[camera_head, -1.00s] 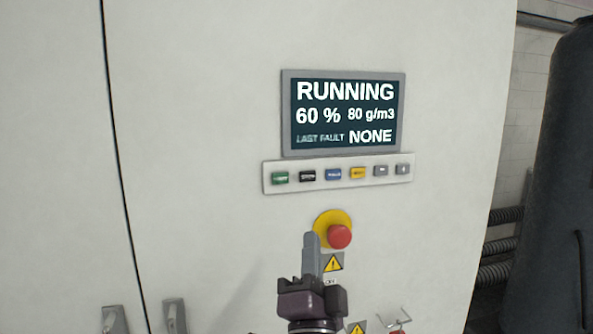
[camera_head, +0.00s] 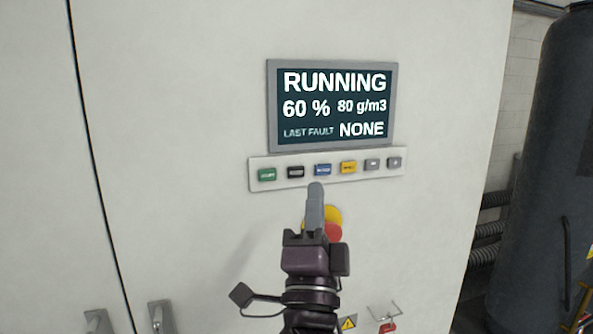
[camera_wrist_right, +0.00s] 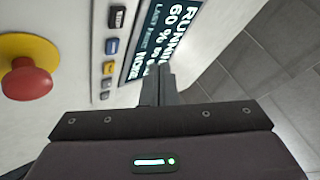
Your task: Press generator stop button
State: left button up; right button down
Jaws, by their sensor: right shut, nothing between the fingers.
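A light button strip (camera_head: 258,185) on the cabinet front holds a green button (camera_head: 267,175), a black button (camera_head: 296,172), a blue button (camera_head: 323,169), a yellow button (camera_head: 348,167) and grey buttons. Their labels are too small to read surely. My right gripper (camera_head: 315,188) is shut and empty, its tip just below the blue button in the head view. In the right wrist view the closed fingers (camera_wrist_right: 158,82) appear right of the strip's black button (camera_wrist_right: 117,17) and blue button (camera_wrist_right: 112,46); I cannot tell whether they touch the panel. My left gripper is not seen.
The screen (camera_head: 333,104) above the strip reads RUNNING, 60 %, 80 g/m3, LAST FAULT NONE. A red mushroom button (camera_wrist_right: 27,82) on a yellow plate sits below the strip, partly behind my gripper in the head view. A dark tank (camera_head: 540,170) stands at right.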

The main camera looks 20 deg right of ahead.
aim_at(296, 172)
jog(key=shift+w+a, duration=0.1)
jog(key=shift+w, duration=3.2)
jog(key=shift+w, duration=0.4)
jog(key=shift+w, duration=0.35)
jog(key=shift+s+b, duration=0.15)
jog(key=shift+b, duration=0.15)
jog(key=shift+s, duration=0.65)
